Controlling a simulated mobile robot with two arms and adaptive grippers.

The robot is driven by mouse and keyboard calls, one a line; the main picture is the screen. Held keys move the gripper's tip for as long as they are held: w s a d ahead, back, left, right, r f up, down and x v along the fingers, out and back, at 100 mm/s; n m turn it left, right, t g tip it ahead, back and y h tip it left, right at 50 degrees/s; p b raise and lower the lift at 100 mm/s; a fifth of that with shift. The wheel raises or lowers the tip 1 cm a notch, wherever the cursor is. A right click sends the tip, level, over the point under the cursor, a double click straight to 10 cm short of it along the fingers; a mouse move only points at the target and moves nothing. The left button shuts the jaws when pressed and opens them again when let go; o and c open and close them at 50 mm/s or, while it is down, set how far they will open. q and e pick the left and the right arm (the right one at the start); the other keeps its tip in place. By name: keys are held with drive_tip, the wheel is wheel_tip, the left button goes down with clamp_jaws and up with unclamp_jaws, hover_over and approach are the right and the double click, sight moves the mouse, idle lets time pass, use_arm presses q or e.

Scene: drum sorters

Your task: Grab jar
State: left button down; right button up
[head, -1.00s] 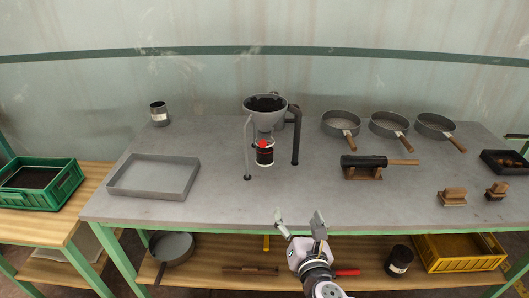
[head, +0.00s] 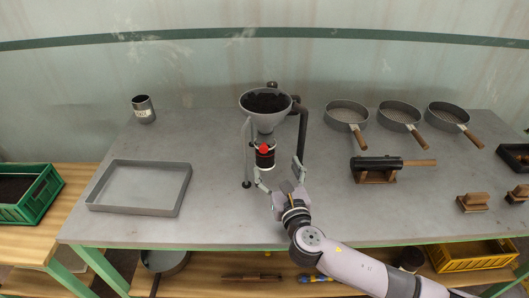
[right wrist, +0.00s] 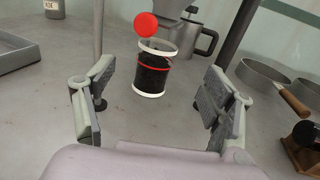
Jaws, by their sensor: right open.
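The jar (head: 264,159) is dark with a red band and pale rims. It stands under the grey funnel (head: 266,105), and a red round knob (head: 264,148) shows just above it. In the right wrist view the jar (right wrist: 153,75) is upright between and beyond the fingers. My right gripper (head: 279,172) is open and empty, just in front of the jar, its fingers spread wide. The right wrist view shows both fingers of the gripper (right wrist: 160,105) apart, not touching the jar. My left gripper is not in view.
The funnel stand has a dark post (head: 302,130) close right of the jar and a thin leg at left. A grey tray (head: 90,207) lies at left. Several sieves and a black roller (head: 377,162) sit at right. Another jar (head: 143,110) stands at back left.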

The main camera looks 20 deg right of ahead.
drive_tip(key=w, duration=0.6)
drive_tip(key=shift+w+d+f, duration=0.15)
drive_tip(key=shift+w+d, duration=0.05)
drive_tip(key=shift+w, duration=0.95)
drive_tip(key=w, duration=0.3)
drive_tip(key=shift+w+f, duration=0.15)
drive_tip(key=shift+w, duration=0.1)
drive_tip(key=shift+w+d, duration=0.1)
drive_tip(key=shift+w, duration=0.35)
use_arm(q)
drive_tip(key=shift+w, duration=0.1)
use_arm(e)
drive_tip(key=shift+c, duration=0.3)
drive_tip(key=c, duration=1.6)
